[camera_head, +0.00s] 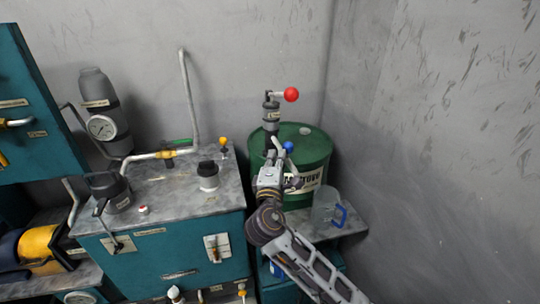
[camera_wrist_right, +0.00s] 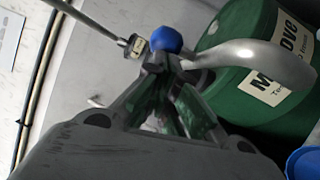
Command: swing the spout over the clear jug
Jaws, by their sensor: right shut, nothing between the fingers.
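The grey metal spout (camera_wrist_right: 255,52) curves in front of the green drum (camera_wrist_right: 230,20) in the wrist view. A blue ball knob (camera_wrist_right: 166,39) sits by its near end, and shows in the head view (camera_head: 289,146). My right gripper (camera_wrist_right: 166,62) is shut, with its fingertips close to the knob and spout; I cannot tell whether they touch. In the head view my right gripper (camera_head: 275,152) covers part of the pump and drum front. My left gripper is out of view.
The pump (camera_head: 271,112) with a red-knobbed lever (camera_head: 290,94) rises from the drum. The wall (camera_head: 430,130) is close behind and right of the jug.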

